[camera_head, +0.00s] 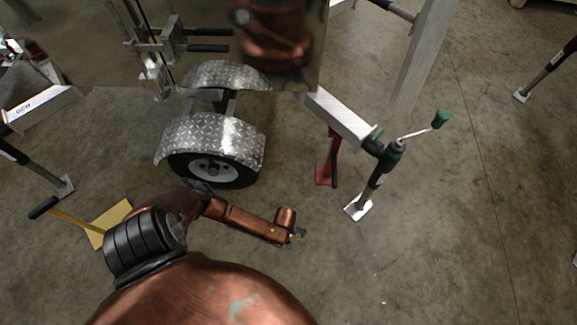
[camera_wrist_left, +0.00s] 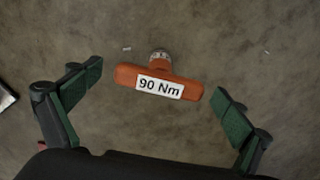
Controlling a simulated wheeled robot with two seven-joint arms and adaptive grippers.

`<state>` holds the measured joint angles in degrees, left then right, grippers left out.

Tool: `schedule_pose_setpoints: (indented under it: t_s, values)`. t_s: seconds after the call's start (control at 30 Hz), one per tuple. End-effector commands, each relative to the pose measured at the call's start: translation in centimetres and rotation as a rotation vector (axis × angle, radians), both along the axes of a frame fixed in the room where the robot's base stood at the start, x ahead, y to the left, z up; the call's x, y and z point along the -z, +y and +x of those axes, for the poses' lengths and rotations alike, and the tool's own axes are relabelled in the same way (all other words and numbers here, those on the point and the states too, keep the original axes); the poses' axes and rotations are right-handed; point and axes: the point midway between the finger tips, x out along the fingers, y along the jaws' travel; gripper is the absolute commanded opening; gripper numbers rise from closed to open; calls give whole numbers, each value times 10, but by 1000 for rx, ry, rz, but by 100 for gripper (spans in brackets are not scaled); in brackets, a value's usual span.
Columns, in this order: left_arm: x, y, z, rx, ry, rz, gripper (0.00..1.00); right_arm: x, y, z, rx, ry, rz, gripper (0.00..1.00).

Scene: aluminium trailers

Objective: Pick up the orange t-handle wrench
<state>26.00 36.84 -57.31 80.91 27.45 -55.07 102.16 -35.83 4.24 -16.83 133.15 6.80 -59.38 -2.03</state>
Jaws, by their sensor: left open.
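The orange t-handle wrench (camera_wrist_left: 160,83) shows in the left wrist view, with a white "90 Nm" label on its crossbar and a grey metal end above the bar. My left gripper (camera_wrist_left: 158,92) is open, with one green-padded finger on each side of the wrench. Gaps remain between both fingers and the crossbar. In the head view my left gripper (camera_head: 298,235) is small and partly hidden at the end of my copper arm. I cannot make out the wrench in the head view. My right gripper is not in view.
A trailer wheel (camera_head: 212,170) under a diamond-plate fender (camera_head: 215,137) stands behind my arm. A red stand (camera_head: 328,160) and a jack with a green-knobbed crank (camera_head: 440,118) are to the right. A yellow chock (camera_head: 108,220) lies left.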

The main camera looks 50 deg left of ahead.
Motion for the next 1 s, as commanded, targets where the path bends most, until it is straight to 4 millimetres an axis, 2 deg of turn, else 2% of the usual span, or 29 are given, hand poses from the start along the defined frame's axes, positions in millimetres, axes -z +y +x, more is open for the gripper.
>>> schedule_pose_setpoints:
  t_s: [0.27,1.0]
  values:
    - [0,0,1,0,-1,0,94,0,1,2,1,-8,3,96]
    - [0,0,0,0,-1,1,43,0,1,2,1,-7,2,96]
